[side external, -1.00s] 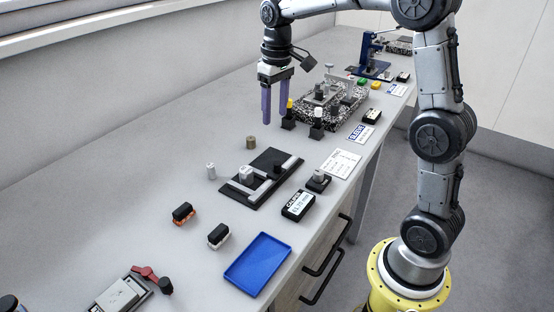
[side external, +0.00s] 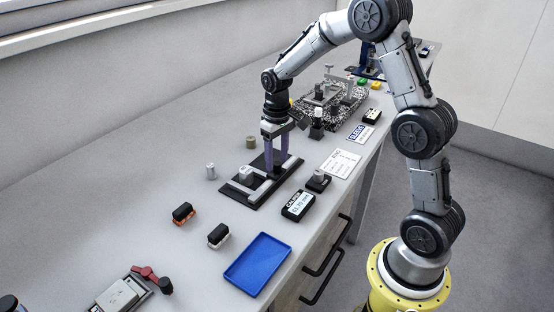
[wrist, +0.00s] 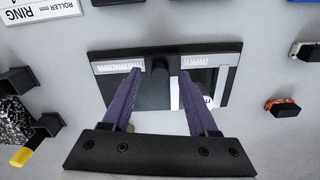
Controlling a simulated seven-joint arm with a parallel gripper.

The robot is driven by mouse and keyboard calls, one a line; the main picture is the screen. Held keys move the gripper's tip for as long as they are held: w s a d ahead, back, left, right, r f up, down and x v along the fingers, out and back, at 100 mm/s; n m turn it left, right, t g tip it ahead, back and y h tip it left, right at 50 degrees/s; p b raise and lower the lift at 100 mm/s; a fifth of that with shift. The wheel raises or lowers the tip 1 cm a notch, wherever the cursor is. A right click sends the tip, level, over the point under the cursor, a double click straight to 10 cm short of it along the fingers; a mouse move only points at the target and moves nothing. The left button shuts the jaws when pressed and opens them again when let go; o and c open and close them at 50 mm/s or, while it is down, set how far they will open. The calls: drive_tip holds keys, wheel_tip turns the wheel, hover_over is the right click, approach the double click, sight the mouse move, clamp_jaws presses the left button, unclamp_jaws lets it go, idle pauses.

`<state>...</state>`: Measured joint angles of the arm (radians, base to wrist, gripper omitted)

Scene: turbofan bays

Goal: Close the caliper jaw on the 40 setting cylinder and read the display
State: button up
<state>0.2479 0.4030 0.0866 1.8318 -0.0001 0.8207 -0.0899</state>
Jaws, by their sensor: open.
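The caliper is a flat black base (side external: 256,200) with light jaw bars on the bench; it also shows in the wrist view (wrist: 120,54). A light grey cylinder (side external: 246,174) stands between its jaws, apparently the 40 setting cylinder; any marking is too small to read. My gripper (side external: 276,170) points down over the caliper, its purple fingers apart. In the wrist view a black knob (wrist: 160,69) on the caliper stands between the open fingertips, with a gap on either side. The right finger hides part of the caliper there. The display (side external: 298,205) is labelled CALIPER; its digits are not surely legible.
A small grey cylinder (side external: 211,171) and a brownish one (side external: 251,142) stand left of and behind the caliper. Two black-topped blocks (side external: 183,213) (side external: 218,236) and a blue tray (side external: 258,264) lie nearer. A speckled plate with fixtures (side external: 345,112) lies behind.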

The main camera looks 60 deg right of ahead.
drive_tip(key=shift+f, duration=0.45)
clamp_jaws()
drive_tip(key=shift+a, duration=1.05)
unclamp_jaws()
drive_tip(key=shift+r, duration=0.1)
wheel_tip(320, 180, up, 14)
